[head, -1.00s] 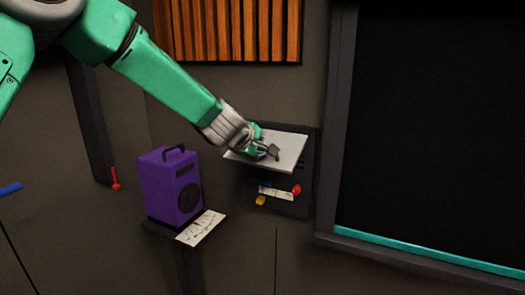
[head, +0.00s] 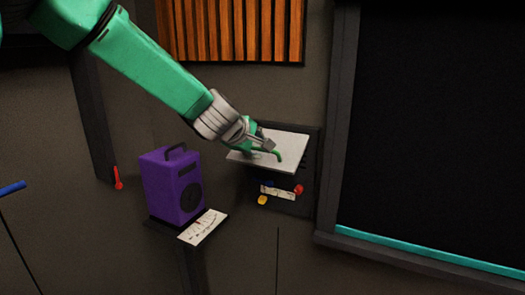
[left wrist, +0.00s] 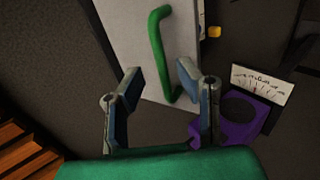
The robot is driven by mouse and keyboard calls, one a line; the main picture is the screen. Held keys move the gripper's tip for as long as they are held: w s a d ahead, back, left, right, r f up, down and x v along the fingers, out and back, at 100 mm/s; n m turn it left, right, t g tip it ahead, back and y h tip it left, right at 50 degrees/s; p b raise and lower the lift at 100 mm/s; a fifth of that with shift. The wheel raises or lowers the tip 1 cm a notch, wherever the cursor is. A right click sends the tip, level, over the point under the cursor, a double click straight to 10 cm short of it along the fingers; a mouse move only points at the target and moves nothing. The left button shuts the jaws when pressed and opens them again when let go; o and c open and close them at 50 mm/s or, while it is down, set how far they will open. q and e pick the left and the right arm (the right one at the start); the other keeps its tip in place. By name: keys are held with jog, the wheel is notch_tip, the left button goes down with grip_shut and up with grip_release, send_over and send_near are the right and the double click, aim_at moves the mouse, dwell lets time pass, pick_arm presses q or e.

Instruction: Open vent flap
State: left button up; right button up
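The vent flap (head: 290,150) is a light grey plate standing out from a dark panel on the wall, its upper face visible in the head view. A green bar handle (head: 278,154) is fixed on that face. My left gripper (head: 262,146) is at the flap's left part, close to the handle. In the left wrist view, the two fingers of the left gripper (left wrist: 162,82) are spread apart. The flap (left wrist: 130,22) lies beyond them, and the near end of the handle (left wrist: 158,45) shows between the fingertips, with gaps on both sides. My right gripper is not in view.
Below the flap are a red knob (head: 299,189), a yellow knob (head: 263,200) and a white label strip (head: 279,192). A purple speaker-like box (head: 173,185) stands on a small shelf at left, beside a white gauge card (head: 203,227). A large dark framed screen (head: 430,130) is at right.

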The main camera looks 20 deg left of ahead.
pick_arm(q)
jog(key=v, duration=0.8)
jog(key=shift+s, duration=0.25)
jog(key=shift+a, duration=0.1)
jog(key=s+f+m+g+y+b, duration=0.15)
jog(key=s+f+m+b, duration=0.3)
jog(key=f, duration=1.35)
jog(key=s+f+m+g+b, duration=0.3)
jog(key=s+f+b, duration=0.25)
jog(key=f, duration=1.35)
jog(key=s+d+f+m+g+b, duration=0.1)
jog(key=s+f+m+g+b, duration=0.2)
jog(key=s+f, duration=1)
jog(key=s+d+f+m+g+h+b, duration=0.1)
jog(key=s+f+m+g+b, duration=0.2)
jog(key=s+f, duration=1.1)
jog(key=s+m+b, duration=0.1)
jog(key=m+b, duration=0.2)
jog(key=m, duration=0.1)
jog(key=shift+s+d+m, duration=0.3)
jog(key=shift+s+m, duration=0.05)
jog(key=shift+s, duration=0.05)
